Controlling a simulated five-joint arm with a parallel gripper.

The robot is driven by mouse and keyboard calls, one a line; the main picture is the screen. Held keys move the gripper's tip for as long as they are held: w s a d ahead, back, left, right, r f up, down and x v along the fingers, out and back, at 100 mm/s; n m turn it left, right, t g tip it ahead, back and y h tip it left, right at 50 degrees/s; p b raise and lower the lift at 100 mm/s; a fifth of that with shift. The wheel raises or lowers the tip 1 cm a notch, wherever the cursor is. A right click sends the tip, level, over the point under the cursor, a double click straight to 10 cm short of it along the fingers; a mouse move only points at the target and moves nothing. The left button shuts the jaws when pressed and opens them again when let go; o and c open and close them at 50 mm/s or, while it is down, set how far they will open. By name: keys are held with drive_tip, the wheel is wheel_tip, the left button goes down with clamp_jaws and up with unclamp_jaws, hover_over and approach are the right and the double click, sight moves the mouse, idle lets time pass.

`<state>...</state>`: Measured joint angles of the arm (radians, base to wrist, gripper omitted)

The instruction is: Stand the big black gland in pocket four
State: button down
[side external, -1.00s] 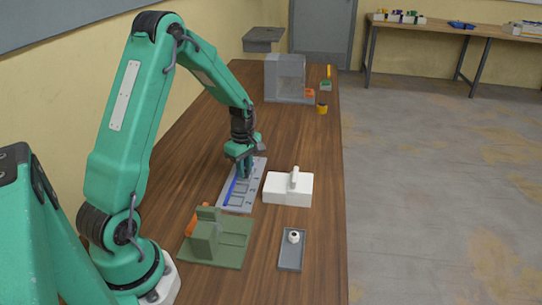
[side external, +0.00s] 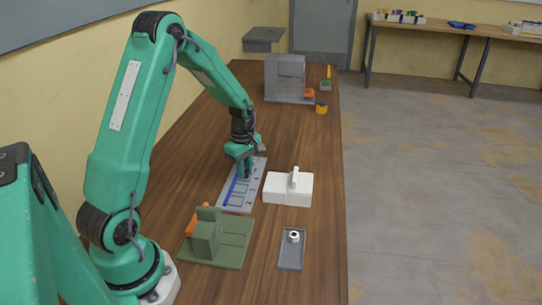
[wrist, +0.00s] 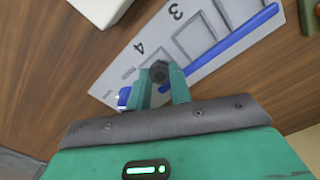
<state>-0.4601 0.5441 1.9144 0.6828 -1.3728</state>
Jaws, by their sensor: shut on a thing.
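My gripper (wrist: 162,88) is shut on the big black gland (wrist: 159,72), a dark piece with a hex-shaped top between the two green fingers. In the wrist view they are over the end of the grey pocket tray (wrist: 106,82) beside the printed 4. The fingers and gland hide pocket four, so I cannot tell whether the gland is inside it or above it. The pocket beside the 3 looks empty. In the side view my gripper (side external: 245,168) is low over the far part of the tray (side external: 238,208); the gland is not distinct there.
A blue bar (side external: 230,190) runs along the tray's left side. A white box with a raised part (side external: 285,190) stands close to its right. A green fixture (side external: 228,242) and a dark tray (side external: 291,262) with a white fitting (side external: 294,236) are nearer.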

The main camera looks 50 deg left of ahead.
idle(0.4)
drive_tip(key=c, duration=0.8)
unclamp_jaws()
drive_tip(key=shift+s+f, duration=0.1)
drive_tip(key=shift+s, duration=0.05)
drive_tip(key=shift+r, duration=3.55)
